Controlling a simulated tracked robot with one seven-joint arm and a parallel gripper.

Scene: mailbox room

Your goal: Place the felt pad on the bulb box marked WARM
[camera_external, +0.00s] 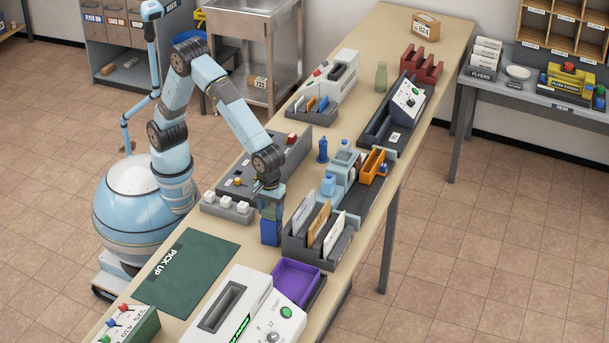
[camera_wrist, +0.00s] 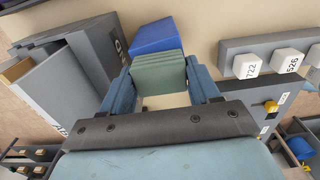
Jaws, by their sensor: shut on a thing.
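My gripper (camera_external: 271,207) points down over the table and is shut on a green block-like thing with a ridged face, which looks like the felt pad (camera_wrist: 158,74). The pad shows between my two blue fingers in the wrist view. In the external view the pad (camera_external: 271,214) is just above an upright blue box (camera_external: 270,233). The blue box (camera_wrist: 160,34) also shows just past the pad in the wrist view. I cannot tell whether pad and box touch. No WARM marking is readable on the box.
A grey sorter with upright envelopes (camera_external: 318,232) stands close to the right of the blue box. A grey strip with white knobs (camera_external: 227,206) is to the left. A green PICK UP mat (camera_external: 188,270) lies clear in front, near a purple tray (camera_external: 296,281) and a white machine (camera_external: 245,310).

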